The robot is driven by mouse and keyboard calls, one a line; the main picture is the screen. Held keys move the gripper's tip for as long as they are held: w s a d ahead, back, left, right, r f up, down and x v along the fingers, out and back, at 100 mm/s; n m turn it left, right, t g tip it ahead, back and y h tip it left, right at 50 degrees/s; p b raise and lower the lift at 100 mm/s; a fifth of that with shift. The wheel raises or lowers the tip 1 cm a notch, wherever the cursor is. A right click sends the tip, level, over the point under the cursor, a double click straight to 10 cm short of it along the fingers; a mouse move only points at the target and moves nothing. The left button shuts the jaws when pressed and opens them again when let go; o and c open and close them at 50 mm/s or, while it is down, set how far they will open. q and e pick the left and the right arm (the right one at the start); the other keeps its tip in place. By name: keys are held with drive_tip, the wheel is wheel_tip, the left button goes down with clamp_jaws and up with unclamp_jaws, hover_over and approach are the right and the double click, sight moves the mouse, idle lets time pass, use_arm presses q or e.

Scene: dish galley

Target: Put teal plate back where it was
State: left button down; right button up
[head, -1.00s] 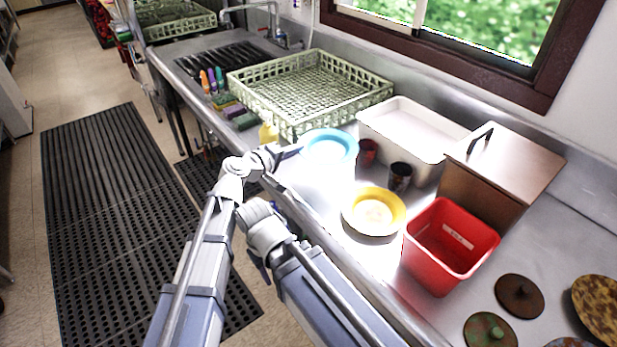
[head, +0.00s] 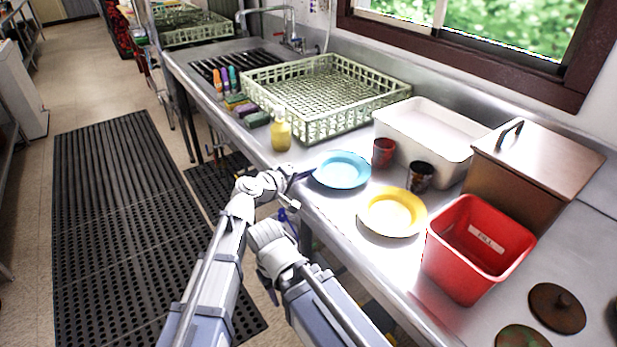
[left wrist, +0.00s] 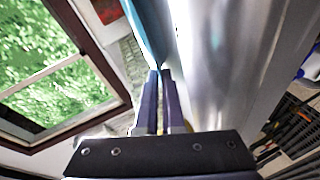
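The teal plate (head: 341,170) is flat and face up at the counter's front edge, left of the yellow plate (head: 392,212). My left gripper (head: 308,174) reaches its near left rim. In the left wrist view the teal plate (left wrist: 143,25) shows edge-on, and the left fingers (left wrist: 159,72) are closed together on its rim. Whether the plate rests on the counter or hangs just above it, I cannot tell. My right arm is folded low in front of the counter; its fingers are too hidden to read.
A red cup (head: 383,152) and a dark cup (head: 420,176) stand behind the plates, before a white tub (head: 400,135). A green dish rack (head: 310,125) and yellow soap bottle (head: 281,134) are to the left. A red bin (head: 455,265) stands right.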

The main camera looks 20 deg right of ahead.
use_arm(q)
drive_tip(key=shift+r, duration=0.1)
drive_tip(key=c, duration=1.5)
unclamp_jaws()
drive_tip(key=shift+f, duration=0.25)
drive_tip(key=shift+o, duration=0.9)
drive_tip(key=shift+r, duration=0.1)
drive_tip(key=shift+r, duration=0.25)
drive_tip(key=p+v, duration=0.3)
drive_tip(key=v, duration=0.9)
drive_tip(key=shift+f, duration=0.1)
